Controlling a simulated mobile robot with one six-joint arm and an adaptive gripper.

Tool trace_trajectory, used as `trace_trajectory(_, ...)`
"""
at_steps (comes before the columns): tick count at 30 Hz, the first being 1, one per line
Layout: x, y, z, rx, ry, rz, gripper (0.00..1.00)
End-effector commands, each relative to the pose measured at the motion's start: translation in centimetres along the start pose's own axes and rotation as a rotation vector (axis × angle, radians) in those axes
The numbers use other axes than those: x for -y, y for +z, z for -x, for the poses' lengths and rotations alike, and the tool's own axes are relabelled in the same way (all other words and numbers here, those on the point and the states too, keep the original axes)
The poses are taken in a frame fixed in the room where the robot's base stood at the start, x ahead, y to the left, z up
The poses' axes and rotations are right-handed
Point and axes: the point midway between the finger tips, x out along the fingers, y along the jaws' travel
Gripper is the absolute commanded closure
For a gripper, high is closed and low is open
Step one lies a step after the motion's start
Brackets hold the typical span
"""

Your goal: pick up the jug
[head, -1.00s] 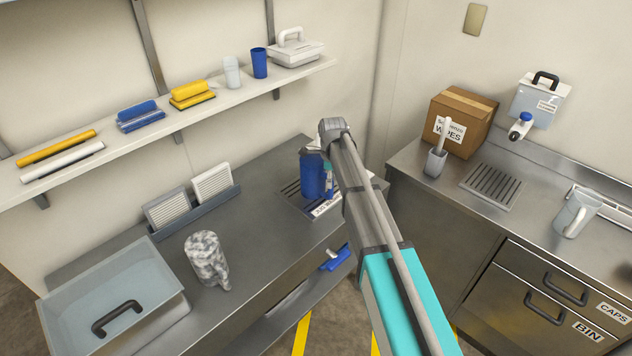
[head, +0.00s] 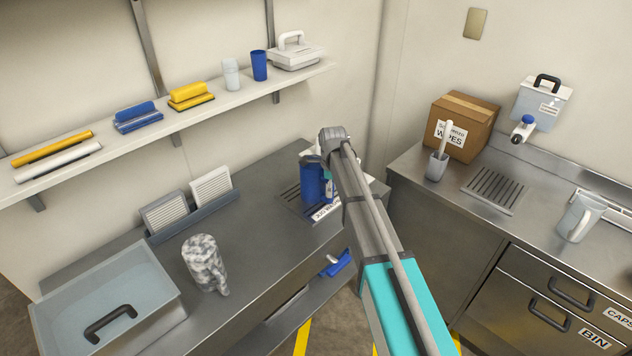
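A marbled grey-and-white jug (head: 203,262) stands upright on the left steel counter, its handle toward the lower right. A pale jug (head: 580,217) with a handle stands on the right counter. A blue container (head: 312,183) is at the slotted drain plate on the left counter, partly hidden by my arm. My gripper (head: 314,158) is at the far end of the arm, by the top of the blue container and well away from both jugs. Its fingers are mostly hidden, so whether it holds the blue container cannot be told.
A clear tub (head: 105,300) and a rack of white filters (head: 190,205) flank the marbled jug. A shelf (head: 180,125) with brushes, rolls and cups runs above. A cardboard box (head: 463,125) and a drain grate (head: 493,188) are on the right counter.

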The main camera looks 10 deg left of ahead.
Motion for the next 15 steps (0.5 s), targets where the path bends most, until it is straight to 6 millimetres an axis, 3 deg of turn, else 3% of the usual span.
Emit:
trace_trajectory(1, 0.00, -0.01, 0.00, 0.000, 0.000, 0.000, 0.39)
trace_trajectory(11, 0.01, -0.03, 0.00, 0.000, 0.000, 0.000, 1.00)
trace_trajectory(15, 0.00, -0.03, -0.01, 0.000, 0.000, 0.000, 1.00)
